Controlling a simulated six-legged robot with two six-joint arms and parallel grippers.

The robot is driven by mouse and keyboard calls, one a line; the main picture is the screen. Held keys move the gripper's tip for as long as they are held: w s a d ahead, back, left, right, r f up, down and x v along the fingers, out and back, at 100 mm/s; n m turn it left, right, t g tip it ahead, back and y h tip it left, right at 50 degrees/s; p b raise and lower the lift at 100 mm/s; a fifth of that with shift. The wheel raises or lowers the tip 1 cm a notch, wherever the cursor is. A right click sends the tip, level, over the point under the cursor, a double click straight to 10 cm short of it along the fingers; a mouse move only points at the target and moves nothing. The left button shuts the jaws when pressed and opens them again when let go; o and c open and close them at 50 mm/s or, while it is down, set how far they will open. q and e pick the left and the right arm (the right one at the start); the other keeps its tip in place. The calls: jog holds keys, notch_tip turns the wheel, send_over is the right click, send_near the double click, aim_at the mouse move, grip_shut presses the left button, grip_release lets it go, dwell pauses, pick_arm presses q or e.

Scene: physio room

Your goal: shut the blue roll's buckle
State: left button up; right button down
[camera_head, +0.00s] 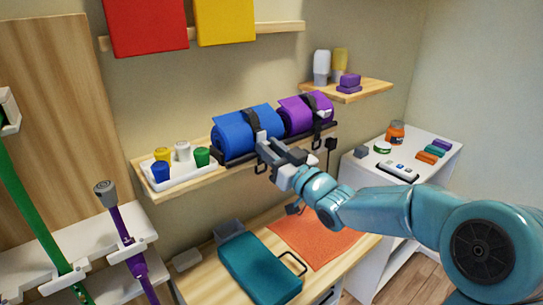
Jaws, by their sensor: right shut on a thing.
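The blue roll (232,136) lies on the wall shelf with a dark strap (251,122) around it. My right gripper (264,152) is at the front of the roll, at the lower end of this strap. It is shut on the blue roll's buckle, which is mostly hidden by the fingers. I cannot tell whether the buckle's halves are joined. My left gripper is not in view.
A purple roll (293,117) with its own strap lies just right of the blue one. A white tray (182,178) with several coloured cups stands to the left. Below are a teal case (258,268) and an orange towel (318,242). A white cabinet (437,164) stands right.

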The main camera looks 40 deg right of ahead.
jog(key=shift+r, duration=0.15)
jog(key=c, duration=0.9)
grip_release()
jog(key=b+v, duration=0.4)
jog(key=v, duration=1.2)
jog(key=shift+s, duration=0.15)
jog(key=shift+d, duration=0.1)
